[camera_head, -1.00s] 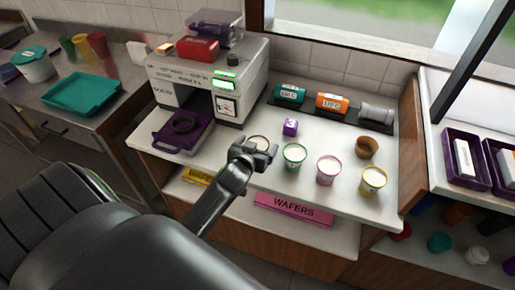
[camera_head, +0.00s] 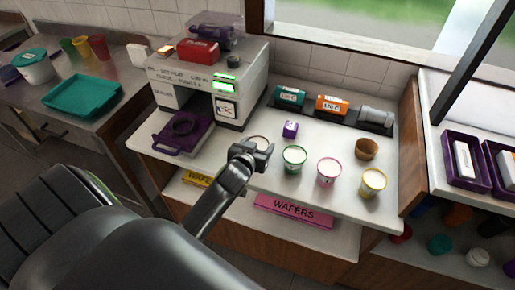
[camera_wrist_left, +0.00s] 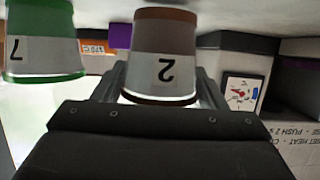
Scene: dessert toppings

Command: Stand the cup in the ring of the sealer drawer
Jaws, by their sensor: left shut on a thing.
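My left gripper (camera_head: 257,152) is shut on a brown-rimmed cup (camera_head: 257,140) over the counter. In the head view the gripper hides most of this cup and only its rim area shows. In the left wrist view the cup (camera_wrist_left: 164,55) sits between the two fingers, with a white label reading 2, drawn upside down. I cannot tell whether its base touches the counter. The purple sealer drawer (camera_head: 164,142) is out at the front of the white sealer (camera_head: 245,93), left of the gripper. Its dark ring (camera_head: 183,125) looks empty. My right gripper is not in view.
Close right of the held cup stands a green-rimmed cup (camera_head: 294,159), labelled 7 in the wrist view. Pink (camera_head: 328,172) and yellow (camera_head: 372,183) cups and a brown cup (camera_head: 367,149) stand farther right. A purple cube (camera_head: 290,129) lies behind. Counter between drawer and gripper is clear.

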